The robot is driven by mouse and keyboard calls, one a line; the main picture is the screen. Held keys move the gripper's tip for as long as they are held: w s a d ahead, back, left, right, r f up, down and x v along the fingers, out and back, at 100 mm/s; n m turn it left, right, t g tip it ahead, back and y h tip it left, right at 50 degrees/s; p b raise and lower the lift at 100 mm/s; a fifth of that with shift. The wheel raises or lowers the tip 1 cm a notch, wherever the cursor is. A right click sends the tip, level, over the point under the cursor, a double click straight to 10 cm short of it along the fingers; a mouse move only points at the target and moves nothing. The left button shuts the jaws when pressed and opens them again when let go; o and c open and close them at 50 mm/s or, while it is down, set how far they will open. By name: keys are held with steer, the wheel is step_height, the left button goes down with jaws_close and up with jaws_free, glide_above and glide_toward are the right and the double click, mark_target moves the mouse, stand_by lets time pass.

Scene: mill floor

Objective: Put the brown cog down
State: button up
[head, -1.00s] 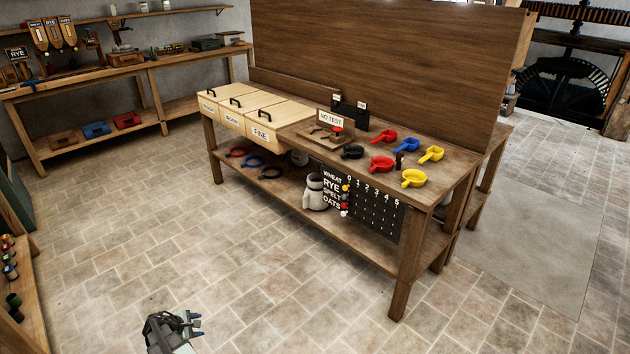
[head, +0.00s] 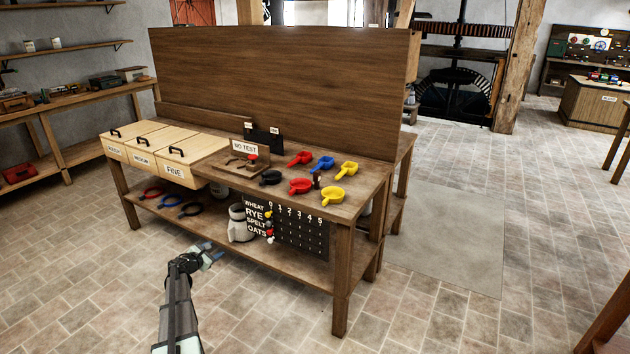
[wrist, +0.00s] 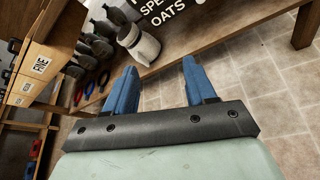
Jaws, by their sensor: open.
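I cannot make out a brown cog in either view. My gripper (head: 214,256) is in front of the workbench (head: 352,208), low beside its lower shelf. In the wrist view my gripper (wrist: 163,82) has its two blue fingers spread apart, with nothing between them. A white jug-like container (wrist: 138,44) stands on the lower shelf beyond the fingers; it also shows in the head view (head: 238,222).
The bench top holds pale lidded bins (head: 190,160), a NO TEST stand (head: 243,147), and several red, blue, black and yellow scoops (head: 333,195). A tall wooden panel (head: 280,85) backs it. A peg board (head: 300,232) hangs in front. Tiled floor lies open in front.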

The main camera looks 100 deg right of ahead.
steer(key=s+d+r+n+g, duration=0.1)
steer(key=s+d+r, duration=0.35)
steer(key=s, duration=0.45)
steer(key=s+d+r+g, duration=0.1)
steer(key=s+d+r, duration=0.3)
steer(key=s, duration=0.5)
steer(key=n+g+h, duration=0.1)
steer(key=n+g, duration=0.1)
steer(key=g, duration=0.1)
glide_toward(317, 180)
steer(key=r, duration=0.3)
steer(key=shift+w+d, duration=0.1)
steer(key=shift+d, duration=0.3)
steer(key=x, duration=1.3)
steer(key=shift+d+r, duration=0.1)
steer(key=shift+d, duration=0.25)
steer(key=shift+a, duration=0.1)
jaws_close()
